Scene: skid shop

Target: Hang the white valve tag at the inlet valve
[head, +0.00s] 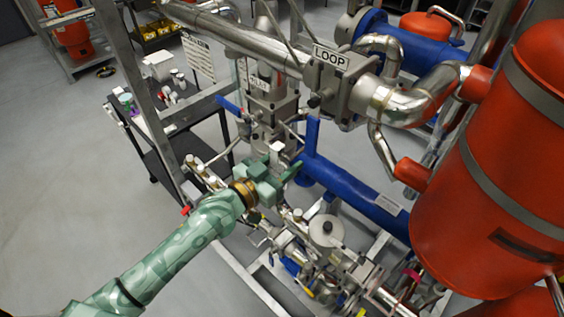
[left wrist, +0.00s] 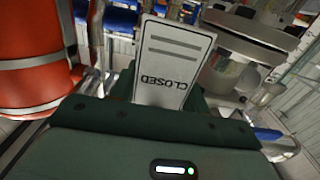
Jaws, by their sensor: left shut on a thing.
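My left gripper (head: 278,168) reaches in among the pipes of the skid and is shut on the white valve tag. In the left wrist view the tag (left wrist: 172,62) stands up from between the fingers (left wrist: 165,112), its word "CLOSED" upside down. In the head view only a small pale edge of the tag (head: 277,147) shows at the fingertips. A blue lever (head: 312,136) stands upright just beyond the gripper, and another blue lever (head: 228,105) lies to the left. I cannot tell which valve is the inlet one. My right gripper is out of view.
A large red tank (head: 500,190) fills the right side. A steel pipe with a "LOOP" sign (head: 330,57) crosses above the gripper. A blue pipe (head: 355,195) runs behind it.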

